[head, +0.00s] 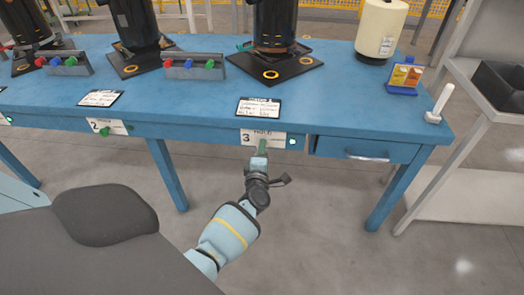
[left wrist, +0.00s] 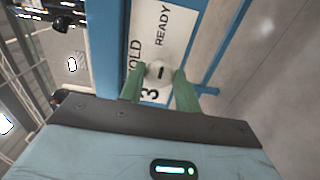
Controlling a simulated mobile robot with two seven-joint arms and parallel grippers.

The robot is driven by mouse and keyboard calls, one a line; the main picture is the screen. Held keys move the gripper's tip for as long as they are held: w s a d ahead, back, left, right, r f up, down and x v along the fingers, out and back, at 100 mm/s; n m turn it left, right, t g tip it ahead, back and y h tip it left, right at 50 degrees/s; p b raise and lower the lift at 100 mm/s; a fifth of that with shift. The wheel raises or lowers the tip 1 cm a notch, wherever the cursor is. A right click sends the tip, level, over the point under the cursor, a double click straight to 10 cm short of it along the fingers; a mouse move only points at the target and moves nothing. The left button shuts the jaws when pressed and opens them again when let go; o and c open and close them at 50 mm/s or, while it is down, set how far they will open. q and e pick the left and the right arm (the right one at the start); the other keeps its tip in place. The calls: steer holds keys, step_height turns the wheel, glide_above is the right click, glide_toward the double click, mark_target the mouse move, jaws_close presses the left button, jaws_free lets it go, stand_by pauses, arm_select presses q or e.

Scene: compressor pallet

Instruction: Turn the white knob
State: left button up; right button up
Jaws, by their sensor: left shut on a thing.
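The white knob (left wrist: 158,71) sits on the front of the blue table, on a white label plate (head: 263,138) marked 3, with HOLD and READY lettering. In the left wrist view the knob is round with a short black mark on its face. My left gripper (head: 262,147) has green fingers and reaches the plate from below in the head view. In the left wrist view its fingers (left wrist: 159,76) lie on both sides of the knob, shut on it. In the head view the fingers hide the knob. My right gripper is in neither view.
A blue drawer (head: 366,149) with a metal handle is right of the plate, and a small lit lamp (head: 292,142) lies between them. Black cylinders on dark bases, button boxes (head: 193,67) and a white canister (head: 381,28) stand on the table (head: 180,115). Grey floor below is clear.

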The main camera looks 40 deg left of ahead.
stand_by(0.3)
arm_select(q)
steer(key=o, duration=0.9)
steer(key=shift+o, duration=0.2)
steer(key=p+v, duration=0.1)
steer(key=v, duration=0.7)
steer(key=shift+p, duration=0.35)
steer(key=shift+a, duration=0.1)
